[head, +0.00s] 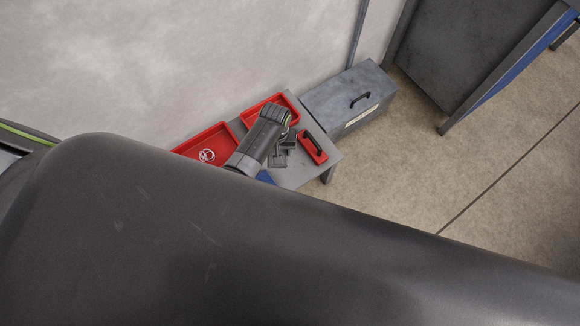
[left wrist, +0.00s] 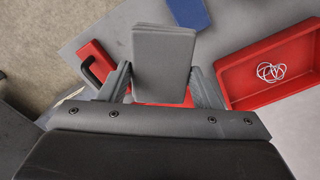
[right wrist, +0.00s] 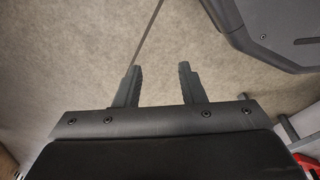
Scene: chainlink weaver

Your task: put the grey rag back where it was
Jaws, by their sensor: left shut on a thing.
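The grey rag (left wrist: 160,65) looks like a folded, flat grey block. My left gripper (left wrist: 162,82) is shut on it, with one finger at each side, in the left wrist view. In the head view the rag (head: 278,159) shows small beside my left gripper (head: 286,142), above the low grey bench (head: 296,177). I cannot tell its exact height above the bench. My right gripper (right wrist: 158,68) is open and empty over bare floor in the right wrist view; it is not seen in the head view.
A red tray (head: 222,130) with white loops and a second red tray (head: 290,98) are on the bench. A red object with a black handle (head: 322,157) is near its right end. A blue item (left wrist: 188,12) lies beyond the rag. A grey toolbox (head: 345,132) stands behind.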

